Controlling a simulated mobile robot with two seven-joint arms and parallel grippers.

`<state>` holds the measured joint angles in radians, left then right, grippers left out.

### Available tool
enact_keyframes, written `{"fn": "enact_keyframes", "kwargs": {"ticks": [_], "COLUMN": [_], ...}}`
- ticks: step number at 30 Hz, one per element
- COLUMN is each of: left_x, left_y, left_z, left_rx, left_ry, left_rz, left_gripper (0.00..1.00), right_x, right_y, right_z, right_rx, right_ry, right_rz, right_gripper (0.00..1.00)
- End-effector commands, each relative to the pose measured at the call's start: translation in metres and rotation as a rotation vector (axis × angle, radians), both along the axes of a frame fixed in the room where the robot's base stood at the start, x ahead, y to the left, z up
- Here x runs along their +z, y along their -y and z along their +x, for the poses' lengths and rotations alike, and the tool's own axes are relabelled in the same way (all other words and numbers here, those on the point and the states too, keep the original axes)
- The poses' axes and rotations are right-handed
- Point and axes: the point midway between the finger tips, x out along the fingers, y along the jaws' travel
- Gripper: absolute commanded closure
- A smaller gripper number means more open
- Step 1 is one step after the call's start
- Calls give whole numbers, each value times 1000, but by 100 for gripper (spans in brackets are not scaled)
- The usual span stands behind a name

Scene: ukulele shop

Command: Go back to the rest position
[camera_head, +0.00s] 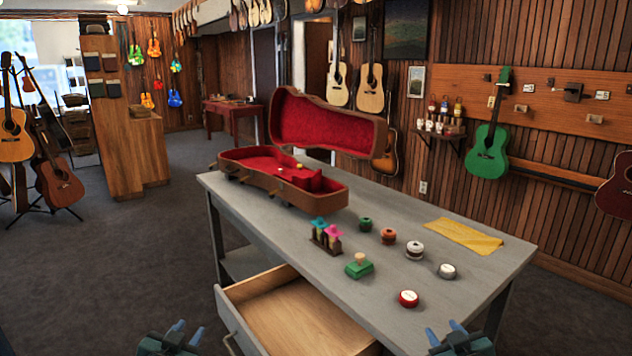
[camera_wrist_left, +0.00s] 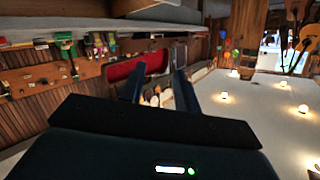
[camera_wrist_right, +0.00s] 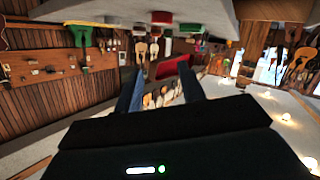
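My left gripper (camera_head: 186,330) is low at the bottom edge of the head view, in front of the open drawer. Its two fingers stand apart with nothing between them, as the left wrist view (camera_wrist_left: 160,88) also shows. My right gripper (camera_head: 445,331) is at the bottom edge on the right, by the table's front corner. Its fingers are apart and empty, also in the right wrist view (camera_wrist_right: 160,88). Both grippers are clear of the grey table (camera_head: 345,252) and its objects. Both wrist pictures appear upside down.
An open drawer (camera_head: 238,330) juts from the table's front. On the table are an open red-lined ukulele case (camera_head: 335,192), a rack with coloured-top items (camera_head: 325,238), a green block (camera_head: 359,268), several small round tins (camera_head: 409,298) and a yellow cloth (camera_head: 464,235).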

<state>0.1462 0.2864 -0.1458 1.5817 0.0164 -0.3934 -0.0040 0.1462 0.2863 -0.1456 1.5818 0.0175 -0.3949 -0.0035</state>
Motion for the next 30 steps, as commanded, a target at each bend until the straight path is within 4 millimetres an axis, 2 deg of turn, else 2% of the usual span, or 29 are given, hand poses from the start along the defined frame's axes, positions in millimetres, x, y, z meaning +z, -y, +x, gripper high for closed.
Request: {"fn": "enact_keyframes", "kwargs": {"ticks": [1,5,6,9,12,15,18,20,30], "left_x": [-25,-74,-85,-104,-112,-114,-114,-114,-114], "left_y": [16,56,67,92,109,120,126,128,128], "left_z": [-28,-105,-130,-189,-236,-269,-286,-290,-292], "left_rx": [-23,-75,-88,-111,-122,-125,-127,-127,-127], "left_ry": [-44,-148,-179,-252,-311,-351,-373,-378,-381], "left_rz": [-18,-77,-98,-151,-196,-231,-250,-255,-256], "left_gripper": [68,68,68,68,68,68,68,68,68], "right_x": [-26,-74,-85,-104,-112,-114,-114,-114,-114], "right_y": [-16,-56,-67,-92,-109,-120,-126,-128,-128], "right_z": [-28,-105,-130,-189,-236,-269,-286,-290,-291], "right_rx": [23,75,89,111,123,126,127,127,127], "right_ry": [-44,-147,-179,-251,-309,-349,-371,-377,-379], "right_rz": [17,75,96,149,196,230,249,254,255], "right_gripper": [60,60,60,60,60,60,60,60,60]}}
